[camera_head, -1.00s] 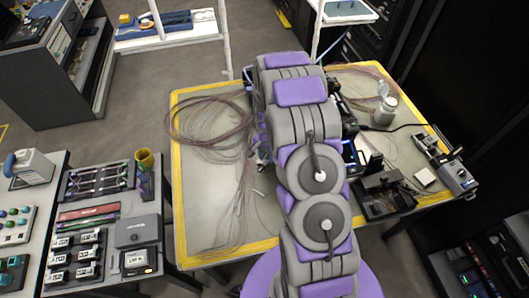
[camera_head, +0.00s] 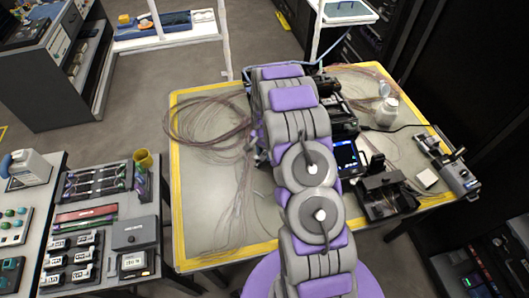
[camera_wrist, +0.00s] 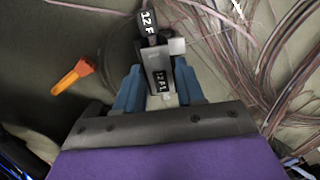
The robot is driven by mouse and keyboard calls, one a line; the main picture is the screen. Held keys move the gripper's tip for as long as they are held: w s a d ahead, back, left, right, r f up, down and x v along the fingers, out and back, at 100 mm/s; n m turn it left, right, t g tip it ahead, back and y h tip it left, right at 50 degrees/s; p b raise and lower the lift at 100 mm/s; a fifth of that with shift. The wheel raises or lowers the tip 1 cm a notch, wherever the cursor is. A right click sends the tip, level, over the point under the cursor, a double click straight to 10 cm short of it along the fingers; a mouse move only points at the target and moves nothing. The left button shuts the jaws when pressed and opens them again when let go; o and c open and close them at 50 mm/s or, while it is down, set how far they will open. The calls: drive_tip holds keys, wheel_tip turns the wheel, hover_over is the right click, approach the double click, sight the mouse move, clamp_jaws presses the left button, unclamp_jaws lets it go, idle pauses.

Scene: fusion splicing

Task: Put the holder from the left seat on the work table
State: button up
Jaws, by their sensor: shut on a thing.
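In the wrist view, my gripper (camera_wrist: 160,92) has its two blue fingers shut on a small grey and black holder (camera_wrist: 157,62) marked "12 F". The holder points away from the fingers, above the grey work table (camera_wrist: 85,30). I cannot tell whether it touches the surface. In the head view, the yellow-edged work table (camera_head: 205,180) lies under my arm, which hides the gripper and holder.
Coiled fibres (camera_head: 205,118) lie on the table's left and show at right in the wrist view. An orange piece (camera_wrist: 72,77) lies left of the holder. A black splicer (camera_head: 347,157) with a lit screen, a black device (camera_head: 390,195) and a white bottle (camera_head: 387,112) stand on the right.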

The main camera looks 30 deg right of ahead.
sight(264, 154)
drive_tip(key=shift+f, duration=0.1)
drive_tip(key=o, duration=1.1)
drive_tip(key=shift+r, duration=0.4)
wheel_tip(264, 154, up, 12)
drive_tip(key=p, duration=0.2)
drive_tip(key=s+a+r+n, duration=0.3)
drive_tip(key=s+a+r, duration=0.4)
drive_tip(key=r, duration=0.4)
drive_tip(key=s+a+r+n, duration=0.3)
drive_tip(key=s+r, duration=0.1)
drive_tip(key=s, duration=0.6)
drive_tip(key=s+a+r+n+g, duration=0.1)
drive_tip(key=s+a+r+n, duration=0.2)
drive_tip(key=s, duration=0.8)
drive_tip(key=s+a+r+n, duration=0.2)
drive_tip(key=s+r, duration=0.3)
drive_tip(key=s, duration=0.5)
drive_tip(key=shift+s+a+n+g, duration=0.4)
drive_tip(key=shift+a, duration=0.2)
